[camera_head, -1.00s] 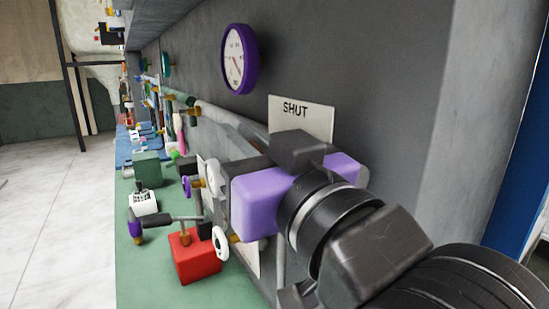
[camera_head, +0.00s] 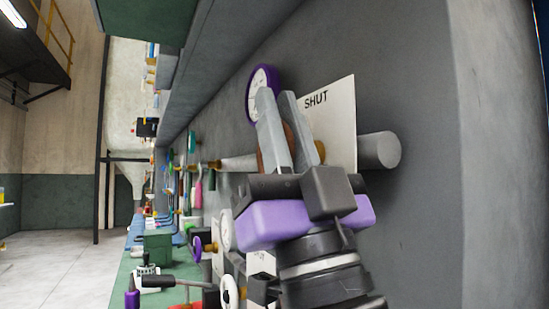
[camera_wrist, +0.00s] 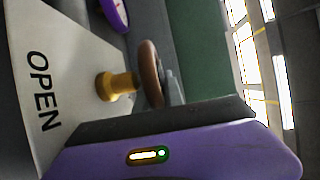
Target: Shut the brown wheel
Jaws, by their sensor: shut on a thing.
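The brown wheel (camera_wrist: 151,72) stands edge-on on a brass stem (camera_wrist: 115,86) in the wrist view. In the head view only a brown strip of it (camera_head: 290,148) shows between the grey fingers of my gripper (camera_head: 277,100). The fingers point up and are shut on the wheel; the far finger is mostly hidden in the wrist view. A white plate behind the wheel reads SHUT in the head view (camera_head: 330,110). In the wrist view the plate (camera_wrist: 60,60) reads OPEN.
A purple-rimmed gauge (camera_head: 258,82) is on the wall just behind the fingers. A thick grey pipe (camera_head: 380,150) ends to the right of the plate.

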